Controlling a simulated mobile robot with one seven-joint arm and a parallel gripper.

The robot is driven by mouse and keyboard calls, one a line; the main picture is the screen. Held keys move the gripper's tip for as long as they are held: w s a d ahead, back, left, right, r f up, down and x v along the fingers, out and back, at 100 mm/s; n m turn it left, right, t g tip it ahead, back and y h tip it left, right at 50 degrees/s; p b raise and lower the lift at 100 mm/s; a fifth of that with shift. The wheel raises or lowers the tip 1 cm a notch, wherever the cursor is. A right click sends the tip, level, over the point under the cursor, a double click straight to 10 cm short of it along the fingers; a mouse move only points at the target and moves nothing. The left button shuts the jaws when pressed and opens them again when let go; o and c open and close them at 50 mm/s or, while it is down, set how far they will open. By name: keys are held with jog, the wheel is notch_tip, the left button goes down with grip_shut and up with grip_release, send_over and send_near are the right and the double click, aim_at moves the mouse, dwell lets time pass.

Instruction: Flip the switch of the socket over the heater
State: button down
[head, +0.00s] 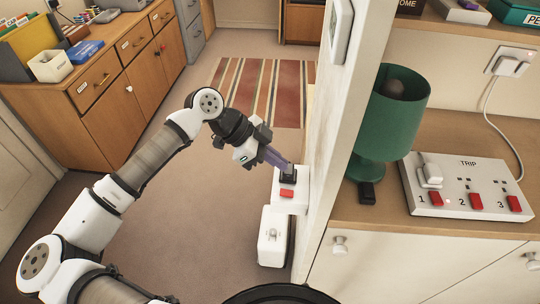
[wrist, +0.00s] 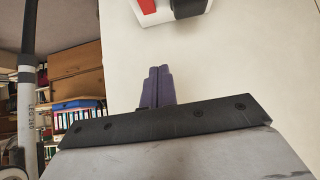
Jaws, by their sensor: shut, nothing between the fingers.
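A white wall socket (head: 291,201) with a red switch (head: 287,193) and a black plug (head: 289,178) sits low on the wall, above the white heater (head: 272,246). My gripper (head: 284,166) is shut and empty, with its purple fingers close together. In the head view its tips overlap the black plug, and I cannot tell there whether they touch. In the wrist view my gripper (wrist: 159,70) points up the picture toward the socket (wrist: 160,16), with a gap of pale wall between. The red switch (wrist: 145,6) and black plug (wrist: 187,8) are cut by the top edge there.
The wall end (head: 333,110) stands just right of the arm. Right of it, a worktop (head: 385,212) holds a green lamp (head: 397,112) and a white TRIP panel (head: 450,200) with red switches. A wooden cabinet (head: 125,115) is at the left.

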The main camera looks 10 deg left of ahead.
jog(key=shift+d+r+v, duration=0.1)
jog(key=shift+v, duration=0.75)
jog(key=shift+d+r+v, duration=0.15)
jog(key=shift+v, duration=0.65)
jog(key=shift+s, duration=0.1)
